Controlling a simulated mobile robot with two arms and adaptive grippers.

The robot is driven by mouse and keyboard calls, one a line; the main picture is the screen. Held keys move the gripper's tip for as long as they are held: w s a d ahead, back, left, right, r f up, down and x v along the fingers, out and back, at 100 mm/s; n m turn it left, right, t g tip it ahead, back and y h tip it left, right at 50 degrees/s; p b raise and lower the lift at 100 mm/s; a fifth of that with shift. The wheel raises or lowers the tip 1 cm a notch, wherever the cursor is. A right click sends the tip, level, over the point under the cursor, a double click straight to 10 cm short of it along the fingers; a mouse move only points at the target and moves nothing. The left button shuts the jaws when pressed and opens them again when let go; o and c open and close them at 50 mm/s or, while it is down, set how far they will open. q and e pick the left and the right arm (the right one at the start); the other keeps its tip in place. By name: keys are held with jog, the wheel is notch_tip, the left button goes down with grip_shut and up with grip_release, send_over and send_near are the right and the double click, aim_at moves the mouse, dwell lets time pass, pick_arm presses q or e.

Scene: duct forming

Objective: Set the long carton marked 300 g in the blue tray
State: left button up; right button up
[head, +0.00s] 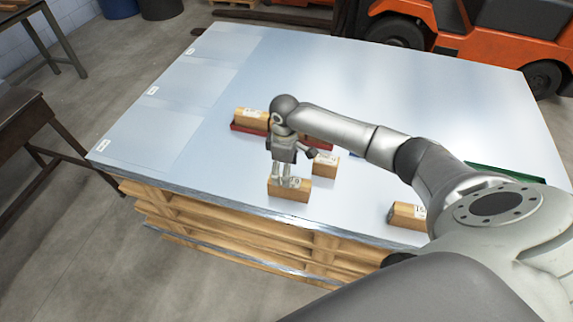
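My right gripper (285,182) reaches down onto a brown carton (290,194) near the table's front edge. Its fingertips are at the carton's top and overlap it; whether they are closed on it is unclear. This carton has a white label, partly covered by the fingers. Other similar labelled cartons are a carton just behind it (325,167), a carton at the right (407,216) and a carton in the red tray (252,120). The label print is too small to read. A sliver of blue (355,155) shows behind my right arm, perhaps the blue tray. My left gripper is not in view.
The red tray (237,128) stands behind the gripper, partly hidden. A green tray (505,173) lies at the right, partly covered by my arm. The left of the metal-topped table (190,90) is clear, with marked white labels. An orange forklift (490,50) stands beyond the table.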

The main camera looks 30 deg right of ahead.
jog(key=shift+w+d+r, duration=0.25)
jog(key=shift+d, duration=0.15)
jog(key=shift+d+f, duration=0.1)
jog(key=shift+f+b, duration=0.55)
jog(key=shift+b, duration=0.15)
notch_tip(320, 180, down, 4)
jog(key=b, duration=0.4)
notch_tip(320, 180, down, 3)
jog(key=shift+f+b, duration=0.1)
jog(key=shift+b, duration=0.65)
jog(key=shift+f, duration=0.25)
